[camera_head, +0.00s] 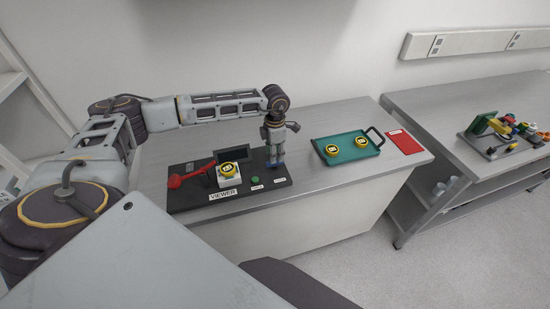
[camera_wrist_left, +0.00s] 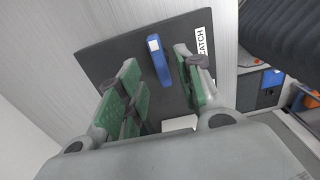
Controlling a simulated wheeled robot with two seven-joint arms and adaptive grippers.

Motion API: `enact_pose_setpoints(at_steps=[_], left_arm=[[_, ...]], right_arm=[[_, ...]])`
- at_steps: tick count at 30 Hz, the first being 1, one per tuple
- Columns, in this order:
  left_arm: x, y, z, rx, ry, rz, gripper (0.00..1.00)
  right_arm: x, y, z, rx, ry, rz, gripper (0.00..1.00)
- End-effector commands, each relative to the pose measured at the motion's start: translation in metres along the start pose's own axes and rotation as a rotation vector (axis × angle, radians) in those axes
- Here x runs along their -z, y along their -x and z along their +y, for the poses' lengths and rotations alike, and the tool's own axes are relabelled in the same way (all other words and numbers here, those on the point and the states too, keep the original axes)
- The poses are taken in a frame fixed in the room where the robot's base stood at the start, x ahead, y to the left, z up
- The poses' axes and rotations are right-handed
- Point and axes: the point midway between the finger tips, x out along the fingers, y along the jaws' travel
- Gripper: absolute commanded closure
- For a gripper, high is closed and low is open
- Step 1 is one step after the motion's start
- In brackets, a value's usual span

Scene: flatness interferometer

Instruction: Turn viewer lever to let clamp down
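The viewer is a black board (camera_head: 215,200) with a "VIEWER" label, on the near bench. A red lever-like bar (camera_head: 192,174) with a round end lies at its left. A yellow-and-black round piece (camera_head: 228,169) sits on a white block beside a dark screen (camera_head: 232,154). My left gripper (camera_head: 274,160) points down over the board's right end. Contact with the bar cannot be told. My right gripper is out of view.
A green tray (camera_head: 348,156) with two yellow round pieces and a red card (camera_head: 404,142) lie right of the viewer. A green button (camera_head: 255,180) is on the board. A second bench (camera_head: 450,100) holds a colourful device (camera_head: 503,134); a floor gap separates the benches.

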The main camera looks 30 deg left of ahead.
Motion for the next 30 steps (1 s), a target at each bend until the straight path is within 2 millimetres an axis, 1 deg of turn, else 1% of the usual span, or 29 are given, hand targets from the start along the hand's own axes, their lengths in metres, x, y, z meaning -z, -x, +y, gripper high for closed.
enact_pose_setpoints(at_steps=[3,9,15,22,30], left_arm=[[0.0,-0.014,-0.001,0.002,-0.001,0.001,0.64],[0.0,-0.031,-0.001,0.001,-0.001,0.0,0.64],[0.0,-0.037,0.0,0.0,-0.001,0.0,0.64],[0.0,-0.037,0.0,0.0,-0.001,0.0,0.64],[0.0,-0.037,0.0,0.0,-0.001,0.0,0.99]], right_arm=[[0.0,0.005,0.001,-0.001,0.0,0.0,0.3],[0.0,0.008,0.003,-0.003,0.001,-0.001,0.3],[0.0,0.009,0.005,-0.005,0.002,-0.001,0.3],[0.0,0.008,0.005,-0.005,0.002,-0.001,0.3],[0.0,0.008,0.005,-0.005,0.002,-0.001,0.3]])
